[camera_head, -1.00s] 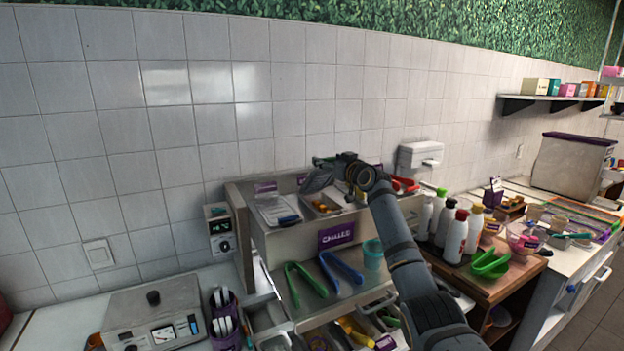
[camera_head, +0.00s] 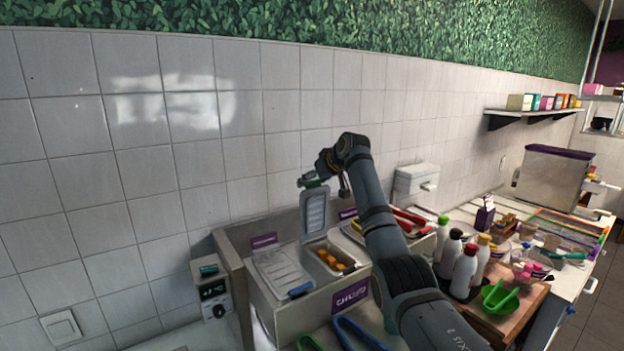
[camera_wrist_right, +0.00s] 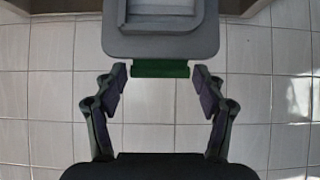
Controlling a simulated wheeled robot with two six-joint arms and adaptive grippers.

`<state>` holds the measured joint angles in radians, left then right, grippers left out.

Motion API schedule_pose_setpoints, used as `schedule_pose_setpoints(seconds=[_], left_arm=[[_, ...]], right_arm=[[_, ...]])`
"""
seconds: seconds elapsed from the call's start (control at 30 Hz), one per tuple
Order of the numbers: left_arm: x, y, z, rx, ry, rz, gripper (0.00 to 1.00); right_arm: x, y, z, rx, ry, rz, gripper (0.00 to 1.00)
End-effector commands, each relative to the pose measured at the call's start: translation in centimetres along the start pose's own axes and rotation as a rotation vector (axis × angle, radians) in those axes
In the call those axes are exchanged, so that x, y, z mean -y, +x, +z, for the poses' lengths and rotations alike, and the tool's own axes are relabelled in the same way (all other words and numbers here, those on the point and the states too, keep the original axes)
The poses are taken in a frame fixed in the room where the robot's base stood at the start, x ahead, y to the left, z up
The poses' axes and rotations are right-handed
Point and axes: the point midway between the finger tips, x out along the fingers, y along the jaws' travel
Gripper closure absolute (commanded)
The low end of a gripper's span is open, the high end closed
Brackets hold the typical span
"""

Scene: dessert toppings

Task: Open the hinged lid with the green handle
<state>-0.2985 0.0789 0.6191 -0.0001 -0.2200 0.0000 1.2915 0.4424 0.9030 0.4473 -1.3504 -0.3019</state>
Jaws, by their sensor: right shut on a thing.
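The grey hinged lid (camera_head: 314,212) stands raised, about upright, at the back of its topping bin (camera_head: 318,250). Orange pieces show in the uncovered bin. My right gripper (camera_head: 310,182) is at the lid's top edge, where the green handle is. In the right wrist view the green handle (camera_wrist_right: 160,69) lies between the two fingertips of my right gripper (camera_wrist_right: 160,74), which is shut on it. The lid (camera_wrist_right: 160,42) extends above it in that view. My left gripper is not in view.
A closed lid (camera_head: 280,268) with a blue handle (camera_head: 301,289) lies left of the open bin. Red tongs (camera_head: 410,222) lie to the right, behind my right arm. Several bottles (camera_head: 465,270) stand further right. The tiled wall (camera_head: 150,190) is behind.

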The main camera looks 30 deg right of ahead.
Motion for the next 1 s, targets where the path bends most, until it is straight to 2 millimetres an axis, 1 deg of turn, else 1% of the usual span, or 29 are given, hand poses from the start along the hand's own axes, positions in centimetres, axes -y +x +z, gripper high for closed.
schedule_pose_setpoints(seconds=[0.03,0.53,0.57,0.7,1.0], left_arm=[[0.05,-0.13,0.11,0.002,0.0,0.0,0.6],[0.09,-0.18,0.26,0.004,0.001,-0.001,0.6],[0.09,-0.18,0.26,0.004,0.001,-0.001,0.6],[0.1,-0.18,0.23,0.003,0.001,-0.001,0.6],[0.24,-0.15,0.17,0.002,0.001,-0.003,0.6]], right_arm=[[-0.1,-0.4,-0.49,-0.002,-0.002,0.004,0.86],[-0.13,-0.34,-0.35,0.016,-0.003,0.004,0.86],[-0.13,-0.34,-0.34,0.016,-0.003,0.004,0.27],[-0.11,-0.25,-0.23,0.018,-0.002,0.003,0.09],[-0.03,-0.09,-0.04,0.023,-0.001,0.002,0.09]])
